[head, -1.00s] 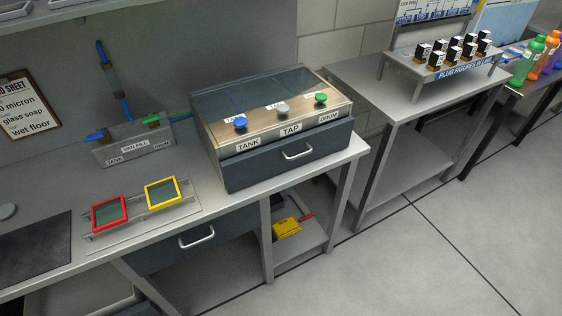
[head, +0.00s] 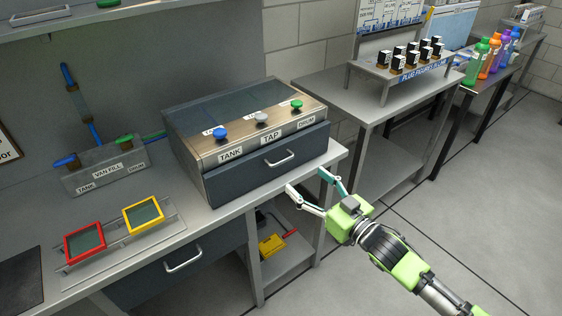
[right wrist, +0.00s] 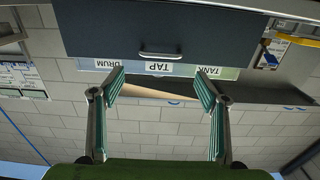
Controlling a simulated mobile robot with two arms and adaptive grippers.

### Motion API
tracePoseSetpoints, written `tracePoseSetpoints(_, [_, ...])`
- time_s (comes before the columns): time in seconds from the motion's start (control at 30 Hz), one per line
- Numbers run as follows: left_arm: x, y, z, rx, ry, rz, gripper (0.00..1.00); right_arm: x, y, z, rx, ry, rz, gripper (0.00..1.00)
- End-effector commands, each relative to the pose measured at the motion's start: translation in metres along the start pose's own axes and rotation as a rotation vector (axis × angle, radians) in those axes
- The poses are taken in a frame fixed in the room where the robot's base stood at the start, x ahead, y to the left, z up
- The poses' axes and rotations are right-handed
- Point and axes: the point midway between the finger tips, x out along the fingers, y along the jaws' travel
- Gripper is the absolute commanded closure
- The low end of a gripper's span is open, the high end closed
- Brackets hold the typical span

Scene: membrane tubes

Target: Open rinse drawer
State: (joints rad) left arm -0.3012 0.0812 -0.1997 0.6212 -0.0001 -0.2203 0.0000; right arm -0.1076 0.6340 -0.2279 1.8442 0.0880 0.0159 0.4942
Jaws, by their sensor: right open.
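A dark grey drawer front (head: 240,178) with a silver handle (head: 280,160) sits in the box on the counter, under labels TANK, TAP and DRUM. It looks shut. In the right wrist view, upside down, the drawer front (right wrist: 215,35) and its handle (right wrist: 160,54) show ahead, beyond the fingers. My right gripper (head: 307,180) is open and empty, in front of the box near the counter edge, apart from the handle. Its fingers (right wrist: 161,78) show either side of the handle in the wrist view. A second drawer (head: 150,275) with a handle (head: 183,261) is under the counter, shut. My left gripper is out of view.
Blue, white and green knobs (head: 261,118) stand on the box top. Red and yellow frames (head: 85,243) sit on a rack at left. A side table (head: 330,92) stands right; open floor lies in front.

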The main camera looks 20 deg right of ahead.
Motion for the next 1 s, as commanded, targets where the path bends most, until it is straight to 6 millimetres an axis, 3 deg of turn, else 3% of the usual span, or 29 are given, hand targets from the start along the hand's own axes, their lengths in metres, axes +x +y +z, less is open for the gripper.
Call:
tracePoseSetpoints(0.5, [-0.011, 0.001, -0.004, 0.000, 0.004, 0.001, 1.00, 0.092, 0.001, -0.001, 0.000, 0.000, 0.002, 0.32])
tracePoseSetpoints(0.7, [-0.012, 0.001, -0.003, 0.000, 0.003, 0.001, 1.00, 0.108, 0.000, 0.000, 0.000, -0.001, 0.001, 0.32])
tracePoseSetpoints(1.0, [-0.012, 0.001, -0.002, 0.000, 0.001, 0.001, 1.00, 0.111, 0.000, 0.001, -0.001, -0.002, 0.001, 0.32])
